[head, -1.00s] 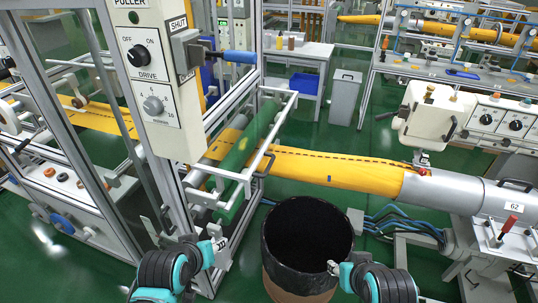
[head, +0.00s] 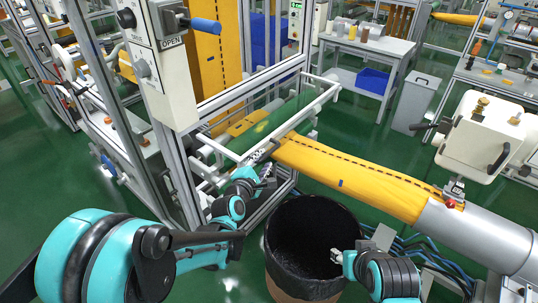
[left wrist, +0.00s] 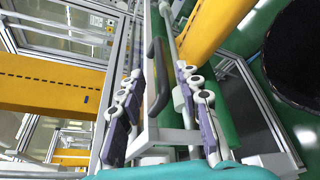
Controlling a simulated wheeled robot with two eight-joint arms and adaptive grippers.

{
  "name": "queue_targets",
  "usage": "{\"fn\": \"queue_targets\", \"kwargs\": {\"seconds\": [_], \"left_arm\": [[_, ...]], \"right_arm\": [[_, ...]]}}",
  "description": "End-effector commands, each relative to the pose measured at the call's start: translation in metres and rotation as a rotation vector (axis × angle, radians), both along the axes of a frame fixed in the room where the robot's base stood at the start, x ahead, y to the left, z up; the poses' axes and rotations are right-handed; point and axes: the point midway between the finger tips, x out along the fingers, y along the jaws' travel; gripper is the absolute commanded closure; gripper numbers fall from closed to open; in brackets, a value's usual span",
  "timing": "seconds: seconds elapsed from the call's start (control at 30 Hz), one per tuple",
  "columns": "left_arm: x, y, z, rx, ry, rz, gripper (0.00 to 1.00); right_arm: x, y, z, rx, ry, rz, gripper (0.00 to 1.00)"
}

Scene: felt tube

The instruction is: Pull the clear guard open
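The clear guard is a see-through panel in a white tube frame (head: 312,112) over the green roller, at the front of the puller machine. Its dark bar handle shows large in the left wrist view (left wrist: 157,78). My left gripper (head: 268,172) is at the guard's near side, close to the handle. In the left wrist view its two fingers (left wrist: 162,108) stand apart, with the handle between them; I cannot tell whether they touch it. My right gripper (head: 337,257) is low, in front of the black-lined bin, too small to tell its finger state.
A yellow felt tube (head: 350,175) runs from the machine to a grey pipe at the right. A black-lined bin (head: 312,238) stands below it. The puller's control box (head: 160,75) with a blue-handled lever (head: 204,25) is above left. Green floor is free behind the tube.

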Motion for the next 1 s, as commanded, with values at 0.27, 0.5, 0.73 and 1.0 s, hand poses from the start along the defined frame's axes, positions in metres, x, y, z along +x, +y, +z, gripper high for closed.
{"fn": "queue_targets", "kwargs": {"seconds": [0.27, 0.5, 0.73, 1.0], "left_arm": [[0.043, -0.013, -0.012, 0.003, 0.001, -0.002, 0.66], [0.056, -0.017, -0.013, 0.004, 0.001, -0.002, 0.66], [0.056, -0.017, -0.013, 0.004, 0.001, -0.002, 0.74], [0.055, -0.017, -0.013, 0.004, 0.001, -0.002, 1.00]], "right_arm": [[0.000, 0.000, -0.014, 0.000, 0.000, 0.000, 0.59], [0.000, 0.000, -0.016, 0.000, 0.000, 0.000, 0.59], [0.000, 0.000, -0.016, 0.000, 0.000, 0.000, 0.59], [0.000, 0.000, -0.016, 0.000, 0.000, 0.000, 0.59]]}}
